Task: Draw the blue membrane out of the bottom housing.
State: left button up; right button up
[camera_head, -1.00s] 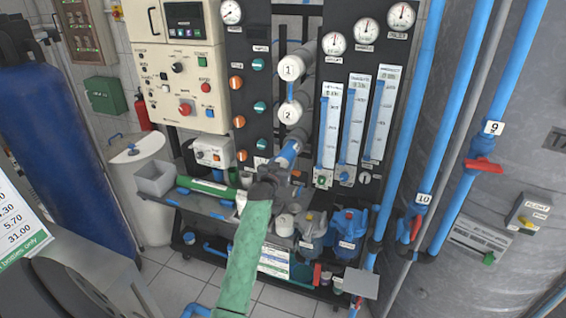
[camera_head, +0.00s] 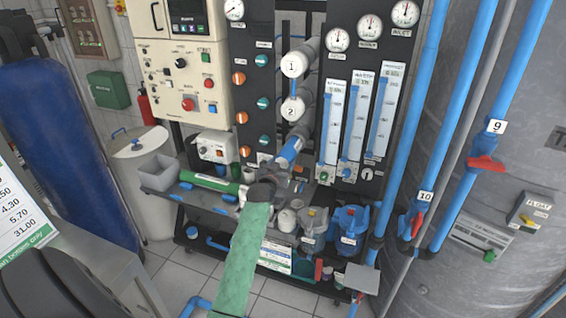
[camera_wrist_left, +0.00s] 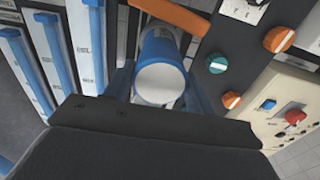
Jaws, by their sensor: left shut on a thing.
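The blue membrane (camera_head: 291,151) is a blue cylinder slanting down toward my arm, below the housings marked 1 (camera_head: 295,66) and 2 (camera_head: 293,109). Its upper end meets the pale bottom housing (camera_head: 302,131); how deep it sits inside cannot be told. My left gripper (camera_head: 279,174) is shut on the membrane's near end. In the left wrist view, the membrane's round white end face (camera_wrist_left: 160,83) and blue rim sit between the dark fingers. My green-sleeved arm hides part of the shelf. My right gripper is not in view.
Flow meters (camera_head: 356,120) stand close to the right of the membrane, valve knobs (camera_head: 263,103) to the left. Blue pipes (camera_head: 425,130) rise at right.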

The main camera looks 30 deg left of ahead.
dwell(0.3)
pick_arm(q)
jog(key=o, duration=1.2)
jog(key=shift+s, duration=0.1)
jog(key=shift+s+f, duration=0.15)
jog(key=shift+b+v, duration=1.7)
jog(key=shift+v, duration=2)
